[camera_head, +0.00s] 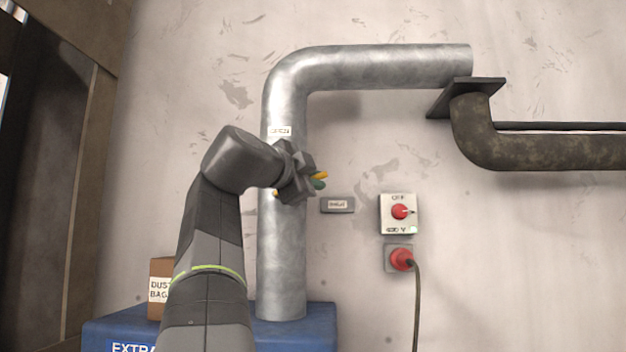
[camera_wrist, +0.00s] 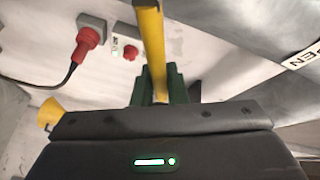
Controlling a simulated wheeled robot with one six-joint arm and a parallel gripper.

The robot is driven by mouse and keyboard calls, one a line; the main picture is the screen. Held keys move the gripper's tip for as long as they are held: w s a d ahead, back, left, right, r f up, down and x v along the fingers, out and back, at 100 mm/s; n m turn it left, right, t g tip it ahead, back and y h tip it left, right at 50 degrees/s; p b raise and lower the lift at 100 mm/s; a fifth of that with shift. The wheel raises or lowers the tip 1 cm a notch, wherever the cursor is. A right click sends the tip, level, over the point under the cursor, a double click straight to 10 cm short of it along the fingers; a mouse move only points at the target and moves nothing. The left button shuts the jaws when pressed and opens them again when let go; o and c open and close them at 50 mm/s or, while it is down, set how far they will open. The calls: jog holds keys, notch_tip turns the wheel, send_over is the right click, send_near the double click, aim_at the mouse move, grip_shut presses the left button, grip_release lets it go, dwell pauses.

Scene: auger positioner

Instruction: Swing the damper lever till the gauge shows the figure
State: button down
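The damper lever (camera_wrist: 148,42) is a yellow bar, and in the wrist view it runs from the top edge down between my green fingers. My gripper (camera_wrist: 160,84) has a finger against each side of the bar and looks shut on it. In the head view my gripper (camera_head: 317,182) is in front of the vertical duct, with a short yellow piece (camera_head: 320,175) of the lever showing at its fingers. My wrist hides the rest of the lever and its pivot. A white label (camera_head: 280,131) reading OPEN is on the duct above. No gauge face is visible in either view.
The grey metal duct (camera_head: 283,262) rises from a blue unit (camera_head: 310,333) and bends right. A small grey plate (camera_head: 337,205), a red switch (camera_head: 401,212) and a red plug with cable (camera_head: 401,259) are on the wall to the right. A dust-bag box (camera_head: 160,272) stands left.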

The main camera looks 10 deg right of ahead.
jog(key=shift+w+a+r+n+t+b, duration=0.1)
jog(key=shift+a+r+n+t+b, duration=0.15)
jog(key=shift+n+b, duration=0.3)
jog(key=shift+a+r+n+t+h+b, duration=0.3)
jog(key=shift+r+n+t+b, duration=0.1)
jog(key=shift+r+n, duration=0.4)
jog(key=shift+f, duration=0.1)
jog(key=c, duration=1.5)
grip_release()
jog(key=shift+o, duration=0.2)
jog(key=shift+d, duration=0.1)
